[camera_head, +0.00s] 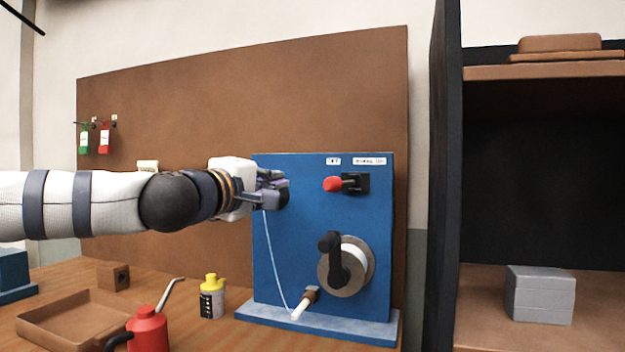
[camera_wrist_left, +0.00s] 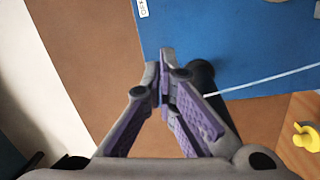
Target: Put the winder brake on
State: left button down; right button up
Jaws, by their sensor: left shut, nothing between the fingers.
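The blue winder panel (camera_head: 300,235) stands upright on the bench. A lever with a red knob (camera_head: 333,184) on a black mount (camera_head: 355,183) sits near its top right, under two white labels. The lever points left; it looks like the brake, but I cannot read the labels. My left gripper (camera_head: 282,189) is in front of the panel's upper left, left of the red knob and apart from it. In the left wrist view my left gripper (camera_wrist_left: 165,75) has its fingertips together with nothing between them. A black part (camera_wrist_left: 203,78) shows behind the fingers. My right gripper is not seen.
A spool (camera_head: 357,268) with a black crank (camera_head: 335,260) is below the lever. A white thread (camera_head: 274,255) runs down to a small bobbin (camera_head: 306,300). A yellow-capped bottle (camera_head: 212,297), red oil can (camera_head: 148,328) and tray (camera_head: 65,323) stand left. A dark shelf (camera_head: 446,200) is right.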

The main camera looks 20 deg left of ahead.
aim_at(341, 184)
pick_arm(q)
jog(key=w+d, duration=0.5)
jog(key=w, duration=0.3)
jog(key=shift+f+b, duration=0.15)
jog(key=shift+b, duration=0.25)
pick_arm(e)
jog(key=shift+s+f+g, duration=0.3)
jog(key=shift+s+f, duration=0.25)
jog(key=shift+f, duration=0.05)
